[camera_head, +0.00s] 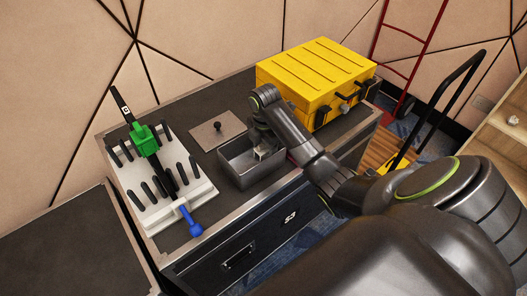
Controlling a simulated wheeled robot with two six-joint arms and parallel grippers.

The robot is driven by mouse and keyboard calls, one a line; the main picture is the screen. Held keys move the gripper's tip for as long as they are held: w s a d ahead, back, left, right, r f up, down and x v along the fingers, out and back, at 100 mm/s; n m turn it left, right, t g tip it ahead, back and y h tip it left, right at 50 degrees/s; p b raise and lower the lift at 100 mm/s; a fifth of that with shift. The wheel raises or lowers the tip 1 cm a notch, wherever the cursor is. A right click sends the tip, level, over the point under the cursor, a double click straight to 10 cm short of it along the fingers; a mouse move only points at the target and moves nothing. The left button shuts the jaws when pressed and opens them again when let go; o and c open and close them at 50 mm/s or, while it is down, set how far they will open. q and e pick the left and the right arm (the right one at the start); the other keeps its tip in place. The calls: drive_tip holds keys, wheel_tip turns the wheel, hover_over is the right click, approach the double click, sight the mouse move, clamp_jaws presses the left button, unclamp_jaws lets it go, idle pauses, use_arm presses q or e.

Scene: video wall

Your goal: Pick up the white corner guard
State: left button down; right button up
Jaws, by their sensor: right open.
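My right arm reaches in from the right, and my right gripper (259,147) points down into an open grey metal box (234,178) on the dark bench top. A small pale piece (264,154) shows inside the box at the gripper's fingertips. It may be the white corner guard, but it is too small and too covered to be sure. The gripper is open, and I cannot tell whether its fingers touch the piece. The box floor is partly hidden by the gripper and walls. My left gripper is not in view.
A flat grey lid (207,136) with a black knob lies behind the box. To the left, a white rack (145,208) holds black pegs, a green clamp (146,140) and a blue-handled tool (191,222). A yellow toolbox (309,75) stands close behind my right arm.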

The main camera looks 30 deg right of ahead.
drive_tip(key=c, duration=1.1)
